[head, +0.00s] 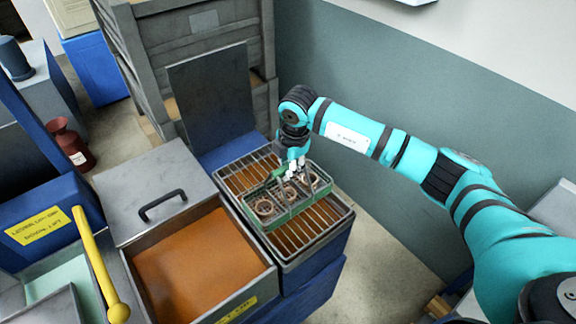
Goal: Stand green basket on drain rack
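The green basket (288,211) is a shallow wire basket holding several brown rings. It sits over the middle of the drain rack (318,240), a metal grate in a rimmed tray, and looks roughly level. I cannot tell whether its base touches the bars. My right gripper (292,172) points down at the basket's far middle part, with its pale fingertips at the basket. The fingers are small and overlap the basket, so I cannot tell whether they are closed on it. My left gripper is out of view.
Left of the rack is an open tank of orange-brown liquid (195,265), with a handled lid (150,190) behind it. A raised dark panel (212,95) stands behind the rack. A yellow lever (95,255) and red bottle (68,145) are at left. A wall (400,70) bounds the right.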

